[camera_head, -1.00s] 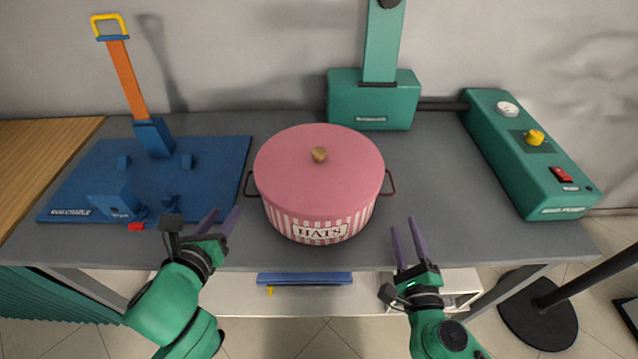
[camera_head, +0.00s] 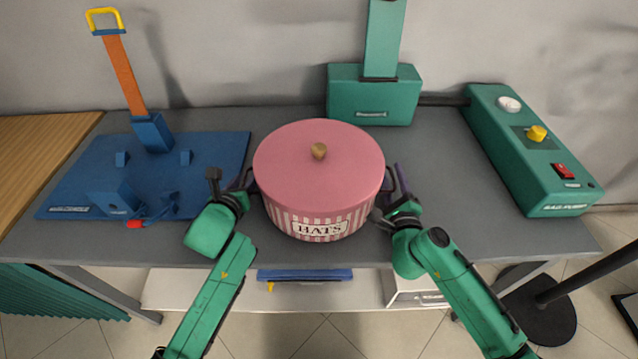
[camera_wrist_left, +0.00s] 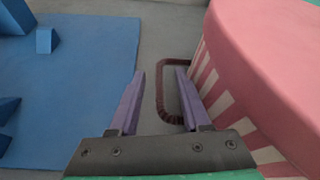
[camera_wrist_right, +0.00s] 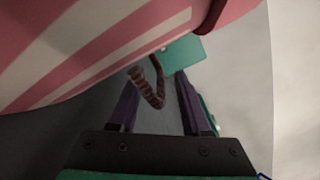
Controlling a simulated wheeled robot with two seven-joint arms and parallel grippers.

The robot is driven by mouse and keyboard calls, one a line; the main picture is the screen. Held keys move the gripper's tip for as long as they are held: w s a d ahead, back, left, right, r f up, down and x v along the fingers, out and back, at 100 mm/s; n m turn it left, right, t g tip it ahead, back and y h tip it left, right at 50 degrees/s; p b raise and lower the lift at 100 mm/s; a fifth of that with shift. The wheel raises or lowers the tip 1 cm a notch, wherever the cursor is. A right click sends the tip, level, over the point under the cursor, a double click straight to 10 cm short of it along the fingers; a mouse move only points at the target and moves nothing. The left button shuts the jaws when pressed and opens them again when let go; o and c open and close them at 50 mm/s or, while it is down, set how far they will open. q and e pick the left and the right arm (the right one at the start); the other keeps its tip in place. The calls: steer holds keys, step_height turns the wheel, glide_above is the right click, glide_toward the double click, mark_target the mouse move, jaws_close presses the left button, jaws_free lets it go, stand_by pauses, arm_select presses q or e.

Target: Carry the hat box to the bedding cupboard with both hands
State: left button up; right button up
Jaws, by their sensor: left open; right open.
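The hat box (camera_head: 319,165) is round, pink-lidded with a wooden knob, striped sides and a HATS label. It stands on the grey table between my grippers. My left gripper (camera_head: 240,182) is open at its left side; in the left wrist view the dark loop handle (camera_wrist_left: 160,92) lies between and just past the purple fingers (camera_wrist_left: 155,100). My right gripper (camera_head: 396,184) is open at its right side; in the right wrist view the other handle (camera_wrist_right: 152,90) reaches between the fingers (camera_wrist_right: 155,95). Neither gripper is shut on a handle. The bedding cupboard is not identifiable in view.
A blue board (camera_head: 100,195) with an orange-strapped post stands left on the grey table (camera_head: 440,150). A green machine (camera_head: 372,100) is behind the box, and a green control unit (camera_head: 530,150) lies right. A black post stand (camera_head: 540,310) is on the floor at right.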

arm_select(q)
steer(key=shift+c, duration=0.4)
arm_select(e)
steer(key=shift+c, duration=0.3)
arm_select(q)
jaws_close()
arm_select(e)
jaws_close()
arm_select(q)
steer(key=shift+a+r, duration=0.1)
steer(key=shift+r, duration=0.05)
arm_select(e)
steer(key=shift+d+r, duration=0.1)
